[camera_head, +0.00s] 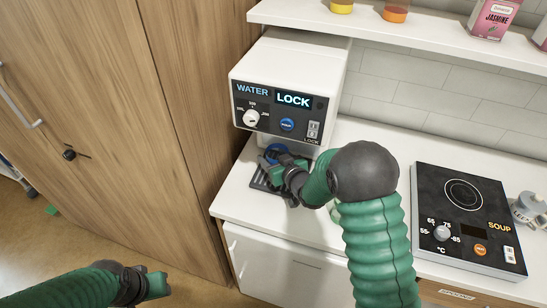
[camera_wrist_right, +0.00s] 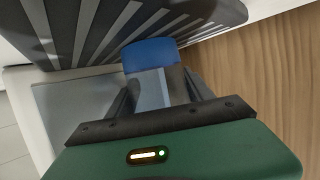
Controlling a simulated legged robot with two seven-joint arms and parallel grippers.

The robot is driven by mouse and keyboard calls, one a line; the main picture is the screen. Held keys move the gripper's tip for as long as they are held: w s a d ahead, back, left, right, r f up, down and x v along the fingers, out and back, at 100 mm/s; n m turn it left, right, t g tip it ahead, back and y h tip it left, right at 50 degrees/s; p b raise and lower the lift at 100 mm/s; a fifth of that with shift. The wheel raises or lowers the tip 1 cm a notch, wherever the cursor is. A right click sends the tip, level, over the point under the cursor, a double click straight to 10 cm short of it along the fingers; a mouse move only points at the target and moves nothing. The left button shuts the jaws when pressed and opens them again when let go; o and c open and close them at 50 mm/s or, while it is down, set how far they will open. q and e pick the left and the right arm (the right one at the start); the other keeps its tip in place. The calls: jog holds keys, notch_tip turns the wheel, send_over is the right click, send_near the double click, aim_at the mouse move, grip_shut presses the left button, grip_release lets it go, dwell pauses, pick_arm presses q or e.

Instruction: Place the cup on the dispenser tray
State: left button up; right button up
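The blue cup (camera_head: 275,151) is under the water dispenser's head, over the back of the dark slatted dispenser tray (camera_head: 262,182). My right gripper (camera_head: 277,165) hides much of it in the head view. In the right wrist view the blue part of the cup (camera_wrist_right: 150,55) shows between the two fingers of my right gripper (camera_wrist_right: 157,88), which look closed on its sides. The slatted tray (camera_wrist_right: 100,30) lies close beside it there. I cannot tell whether the cup touches the tray. My left gripper (camera_head: 143,284) is low at the left, away from the counter; its fingers are unclear.
The white water dispenser (camera_head: 285,75) with a LOCK display overhangs the tray. A wooden cabinet (camera_head: 130,110) stands close on the left. A black SOUP heater (camera_head: 465,215) sits on the counter at right. A shelf (camera_head: 420,35) with jars and a pink box runs above.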

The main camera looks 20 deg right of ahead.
jog(key=shift+o, duration=1.2)
jog(key=shift+d, duration=0.1)
jog(key=shift+o, duration=0.8)
jog(key=shift+d, duration=0.35)
jog(key=shift+d+f, duration=0.15)
jog(key=shift+d, duration=0.85)
jog(key=shift+a, duration=0.75)
jog(key=shift+a+r, duration=0.2)
jog(key=shift+r, duration=0.25)
jog(key=v, duration=0.3)
jog(key=d+v, duration=0.1)
jog(key=v, duration=0.7)
jog(key=shift+s+d+f, duration=0.1)
jog(key=shift+d+f, duration=0.05)
jog(key=shift+d, duration=0.1)
jog(key=shift+s+a, duration=0.1)
jog(key=shift+s, duration=0.2)
pick_arm(q)
jog(key=shift+d, duration=0.55)
pick_arm(e)
jog(key=shift+a, duration=0.4)
